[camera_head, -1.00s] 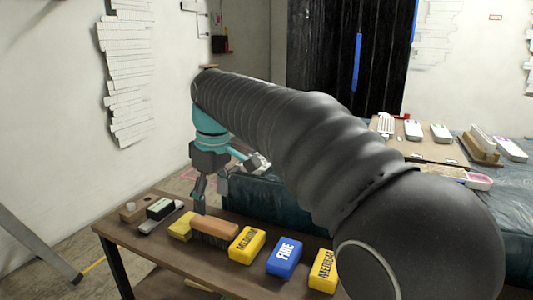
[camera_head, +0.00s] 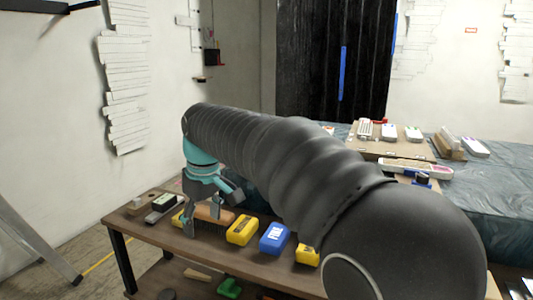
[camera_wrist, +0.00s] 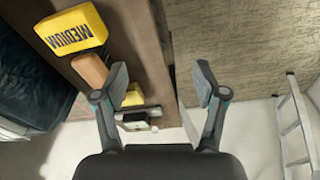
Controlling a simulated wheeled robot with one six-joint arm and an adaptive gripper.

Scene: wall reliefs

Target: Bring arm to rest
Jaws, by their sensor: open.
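My gripper (camera_head: 212,214) is at the end of my arm, pointing down near the front edge of the wooden table (camera_head: 172,240). In the wrist view my gripper (camera_wrist: 160,92) has its two fingers spread wide with nothing between them held. A wooden-handled brush (camera_head: 214,214) lies on the table behind the fingers; its handle also shows in the wrist view (camera_wrist: 90,69). A yellow block marked MEDIUM (camera_wrist: 72,30) lies beside it.
On the table lie a yellow block (camera_head: 242,230), a blue block marked FIRE (camera_head: 274,238), another yellow block (camera_head: 307,256) and a dark box (camera_head: 165,201). A green item (camera_head: 229,288) is below. A ladder (camera_head: 38,240) leans at left. A covered bed-like surface (camera_head: 480,200) holds more items.

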